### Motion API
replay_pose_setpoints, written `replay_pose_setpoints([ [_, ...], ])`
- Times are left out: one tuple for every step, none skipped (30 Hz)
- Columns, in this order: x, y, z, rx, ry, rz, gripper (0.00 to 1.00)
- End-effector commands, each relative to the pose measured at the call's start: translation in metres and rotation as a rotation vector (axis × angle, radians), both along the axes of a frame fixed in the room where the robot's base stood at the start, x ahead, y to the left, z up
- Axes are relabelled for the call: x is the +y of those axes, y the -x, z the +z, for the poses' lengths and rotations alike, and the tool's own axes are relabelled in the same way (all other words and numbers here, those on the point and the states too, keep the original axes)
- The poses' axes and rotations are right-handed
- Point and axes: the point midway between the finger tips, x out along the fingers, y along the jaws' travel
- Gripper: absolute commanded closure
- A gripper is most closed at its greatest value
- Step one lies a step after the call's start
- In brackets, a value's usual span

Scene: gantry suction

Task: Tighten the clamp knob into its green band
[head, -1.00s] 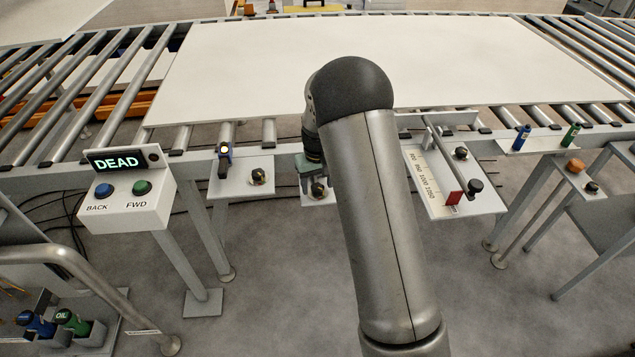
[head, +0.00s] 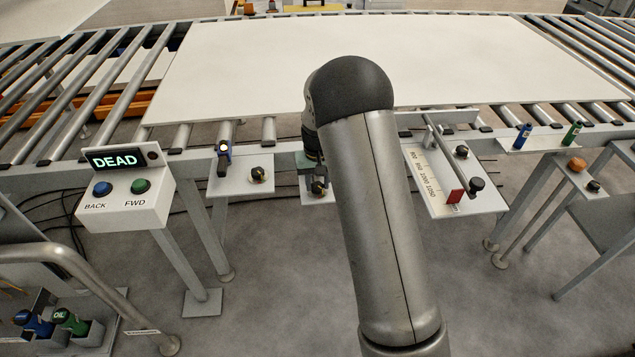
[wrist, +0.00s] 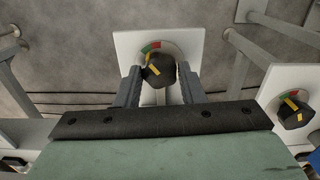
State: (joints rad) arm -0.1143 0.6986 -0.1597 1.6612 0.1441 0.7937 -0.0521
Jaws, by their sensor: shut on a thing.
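The clamp knob (wrist: 158,68) is black with a yellow pointer mark. It sits on a white plate (wrist: 124,42) whose dial has a red part and a green band (wrist: 155,45). My gripper (wrist: 160,72) is shut on this knob, one finger on each side. In the head view the knob (head: 319,188) shows small beside my gripper (head: 312,183), partly hidden by my arm.
A second black knob (wrist: 293,112) with its own red and green dial is at right in the wrist view. In the head view a control box (head: 123,188) reading DEAD stands left. A scale plate (head: 440,190) is right of my arm. A white panel (head: 240,70) lies on the rollers.

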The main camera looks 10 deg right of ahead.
Motion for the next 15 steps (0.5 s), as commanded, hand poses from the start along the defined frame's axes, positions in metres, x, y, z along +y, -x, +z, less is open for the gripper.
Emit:
replay_pose_setpoints([
  [0.0001, -0.0001, 0.0005, 0.000, 0.000, 0.000, 0.87],
  [0.0001, -0.0001, 0.0006, 0.000, 0.000, 0.000, 0.87],
  [0.0001, -0.0002, 0.0006, -0.001, 0.000, 0.001, 0.62],
  [0.0001, -0.0002, 0.0006, -0.001, 0.000, 0.001, 0.53],
  [0.0001, -0.0002, 0.0006, -0.001, 0.000, 0.001, 0.45],
  [0.0001, -0.0002, 0.0006, -0.001, 0.000, 0.001, 0.43],
  [0.0000, -0.0002, 0.0006, -0.001, 0.000, 0.001, 0.43],
  [0.0000, -0.0002, 0.0005, -0.001, 0.000, 0.001, 0.43],
  [0.0001, -0.0002, 0.0005, -0.001, 0.000, 0.002, 0.43],
  [0.0001, -0.0002, 0.0005, -0.001, 0.000, 0.002, 0.43],
  [0.0001, -0.0002, 0.0004, -0.001, 0.000, 0.002, 0.43],
  [0.0001, -0.0001, 0.0004, -0.001, 0.000, 0.002, 0.43],
  [0.0000, -0.0002, 0.0006, -0.001, 0.000, 0.002, 0.43],
  [0.0001, -0.0002, 0.0011, -0.001, 0.000, 0.002, 0.43],
  [0.0001, -0.0003, 0.0025, -0.001, 0.000, 0.002, 0.43],
])
